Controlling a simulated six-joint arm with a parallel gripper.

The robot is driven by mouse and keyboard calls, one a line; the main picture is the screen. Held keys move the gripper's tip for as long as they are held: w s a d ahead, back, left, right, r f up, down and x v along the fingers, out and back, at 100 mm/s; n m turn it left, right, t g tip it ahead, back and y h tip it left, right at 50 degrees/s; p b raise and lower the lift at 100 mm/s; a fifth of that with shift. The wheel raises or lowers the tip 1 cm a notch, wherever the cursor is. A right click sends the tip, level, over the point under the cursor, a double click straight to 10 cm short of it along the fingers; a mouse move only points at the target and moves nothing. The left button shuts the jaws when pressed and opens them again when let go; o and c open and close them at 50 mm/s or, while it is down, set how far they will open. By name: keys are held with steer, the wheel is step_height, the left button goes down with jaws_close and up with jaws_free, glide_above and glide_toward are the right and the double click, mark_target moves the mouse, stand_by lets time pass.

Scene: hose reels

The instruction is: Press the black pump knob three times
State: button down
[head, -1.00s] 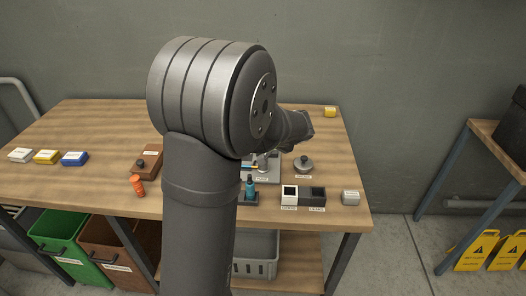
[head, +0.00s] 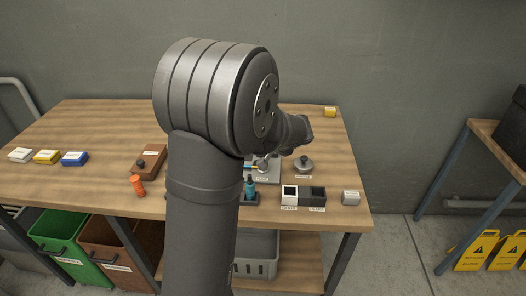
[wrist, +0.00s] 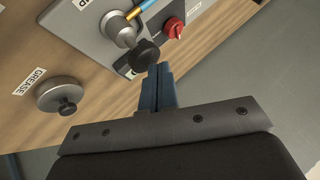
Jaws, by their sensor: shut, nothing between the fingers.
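The black pump knob (wrist: 145,54) shows in the wrist view on a silver cylinder (wrist: 118,28) fixed to a grey plate (wrist: 88,24). My gripper (wrist: 158,70) is shut and empty, its blue fingertips just beside the knob in the picture. I cannot tell whether they touch it. In the head view the pump unit (head: 268,166) is partly hidden by my arm, and my fingers cannot be made out there.
A red knob (wrist: 173,28) and a blue-yellow hose (wrist: 142,8) are close to the pump knob. A round grease fitting (wrist: 62,95) stands to the left; it also shows in the head view (head: 304,164). White and dark boxes (head: 289,195) stand at the bench front.

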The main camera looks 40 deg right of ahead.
steer(key=shift+f, duration=1.15)
stand_by(0.7)
stand_by(0.3)
steer(key=shift+r, duration=1.7)
steer(key=shift+r, duration=2.55)
step_height(320, 180, up, 4)
steer(key=shift+f, duration=0.1)
steer(key=shift+f, duration=0.1)
